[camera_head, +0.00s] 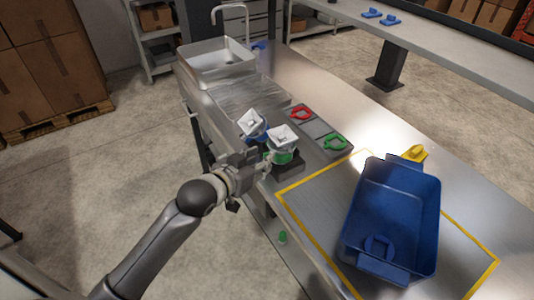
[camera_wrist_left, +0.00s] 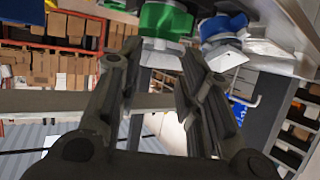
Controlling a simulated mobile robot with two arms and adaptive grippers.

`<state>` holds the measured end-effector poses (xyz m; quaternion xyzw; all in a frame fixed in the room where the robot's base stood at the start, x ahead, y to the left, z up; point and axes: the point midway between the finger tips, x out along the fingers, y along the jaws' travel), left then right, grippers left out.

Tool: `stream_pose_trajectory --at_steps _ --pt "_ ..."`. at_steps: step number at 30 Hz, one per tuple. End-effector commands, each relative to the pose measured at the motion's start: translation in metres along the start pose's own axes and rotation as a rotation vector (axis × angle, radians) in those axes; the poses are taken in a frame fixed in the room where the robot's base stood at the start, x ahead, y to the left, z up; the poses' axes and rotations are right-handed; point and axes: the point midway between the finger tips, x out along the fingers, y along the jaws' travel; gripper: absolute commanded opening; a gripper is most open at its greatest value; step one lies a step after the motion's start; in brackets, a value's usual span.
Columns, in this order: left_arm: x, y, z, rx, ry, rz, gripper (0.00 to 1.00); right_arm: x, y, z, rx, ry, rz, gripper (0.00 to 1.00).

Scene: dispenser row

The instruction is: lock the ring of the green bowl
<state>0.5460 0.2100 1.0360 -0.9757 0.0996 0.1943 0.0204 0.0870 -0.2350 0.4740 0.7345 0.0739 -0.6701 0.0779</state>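The green bowl (camera_head: 281,156) is a dispenser part with a green ring and a white square top, on a dark base at the bench's near edge. A similar blue dispenser (camera_head: 252,135) stands behind it to the left. My left gripper (camera_head: 266,161) is beside the green one, on its left. In the left wrist view the two fingers are apart, with the green ring (camera_wrist_left: 166,20) just beyond the tips (camera_wrist_left: 162,55) and its white part between them. Contact with the ring cannot be told. My right gripper is not in view.
A red handled piece (camera_head: 300,113) and a green one (camera_head: 334,142) lie on grey pads behind. A blue bin (camera_head: 432,215) stands inside a yellow outline at right. A yellow piece (camera_head: 413,153) is behind the bin. A sink (camera_head: 222,58) is at the far end.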

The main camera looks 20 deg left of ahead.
Motion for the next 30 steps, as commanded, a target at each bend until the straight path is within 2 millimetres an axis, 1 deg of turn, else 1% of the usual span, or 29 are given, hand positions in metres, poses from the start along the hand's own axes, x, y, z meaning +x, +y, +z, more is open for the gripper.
stream_pose_trajectory --at_steps 1,3,9,15,22,23,30 --pt "0.009 0.000 -0.002 -0.001 0.000 0.000 0.34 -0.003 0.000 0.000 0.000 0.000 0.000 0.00" --pt "0.019 0.000 -0.002 0.000 0.001 0.000 0.34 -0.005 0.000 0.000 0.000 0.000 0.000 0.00" --pt "0.040 0.001 -0.001 -0.001 0.001 0.001 0.34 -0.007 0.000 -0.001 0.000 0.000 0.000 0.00" --pt "0.048 0.000 0.000 -0.001 0.000 0.001 0.34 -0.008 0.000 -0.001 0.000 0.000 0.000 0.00" --pt "0.048 0.000 0.000 -0.001 0.000 0.001 0.34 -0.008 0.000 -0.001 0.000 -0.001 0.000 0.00" --pt "0.048 0.000 0.000 -0.001 0.000 0.001 0.31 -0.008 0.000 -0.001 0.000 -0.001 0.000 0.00" --pt "0.048 0.000 0.000 -0.001 0.000 0.001 0.01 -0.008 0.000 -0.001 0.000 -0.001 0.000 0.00"
